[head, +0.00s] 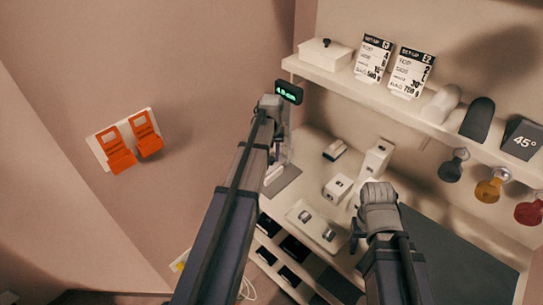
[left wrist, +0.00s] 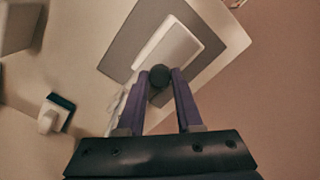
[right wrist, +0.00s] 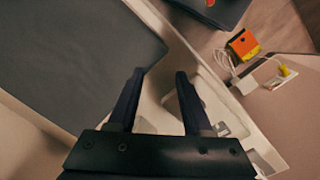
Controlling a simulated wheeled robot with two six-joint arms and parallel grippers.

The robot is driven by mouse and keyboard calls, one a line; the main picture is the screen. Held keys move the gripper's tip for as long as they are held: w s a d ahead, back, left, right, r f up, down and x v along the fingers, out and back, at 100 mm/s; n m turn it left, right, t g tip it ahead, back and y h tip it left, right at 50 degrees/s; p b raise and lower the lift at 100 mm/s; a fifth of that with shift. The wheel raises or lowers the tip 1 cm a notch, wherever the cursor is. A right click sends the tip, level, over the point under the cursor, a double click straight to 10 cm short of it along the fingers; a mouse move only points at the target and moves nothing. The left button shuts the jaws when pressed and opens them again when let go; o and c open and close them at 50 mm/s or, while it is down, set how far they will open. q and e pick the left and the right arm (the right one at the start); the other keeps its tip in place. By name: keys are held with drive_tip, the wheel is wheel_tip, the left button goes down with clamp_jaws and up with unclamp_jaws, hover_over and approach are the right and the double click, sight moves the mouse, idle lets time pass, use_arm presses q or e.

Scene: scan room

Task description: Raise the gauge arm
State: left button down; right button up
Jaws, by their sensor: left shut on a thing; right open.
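The gauge stands at the back left of the counter, with a small display (head: 289,92) lit with green digits at its top. Its grey base plate (head: 283,180) shows below; the left wrist view also shows the grey plate (left wrist: 125,50) with a lighter block (left wrist: 173,48) over it. My left gripper (head: 276,152) is at the gauge, partly hidden by my arm. In the left wrist view its fingers are shut on a dark round knob (left wrist: 159,76). My right gripper (right wrist: 160,74) is open and empty above the front of the counter, by a dark mat (right wrist: 70,55).
A white tray (head: 302,228) with small metal pieces and several white blocks (head: 338,188) stand between my arms. A shelf (head: 420,118) above carries a white box (head: 325,54), set-up cards (head: 372,60) and a 45° block (head: 521,138). Orange clips (head: 121,154) hang on the left wall.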

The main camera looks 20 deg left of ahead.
use_arm(q)
drive_tip(key=shift+r, duration=0.15)
idle(0.6)
wheel_tip(320, 180, up, 16)
drive_tip(key=p, duration=1.6)
drive_tip(key=shift+w, duration=0.1)
drive_tip(key=c, duration=0.6)
unclamp_jaws()
drive_tip(key=shift+r, duration=0.15)
wheel_tip(320, 180, up, 8)
drive_tip(key=p, duration=0.8)
hover_over(271, 158)
drive_tip(key=shift+d, duration=0.1)
drive_tip(key=shift+f, duration=0.2)
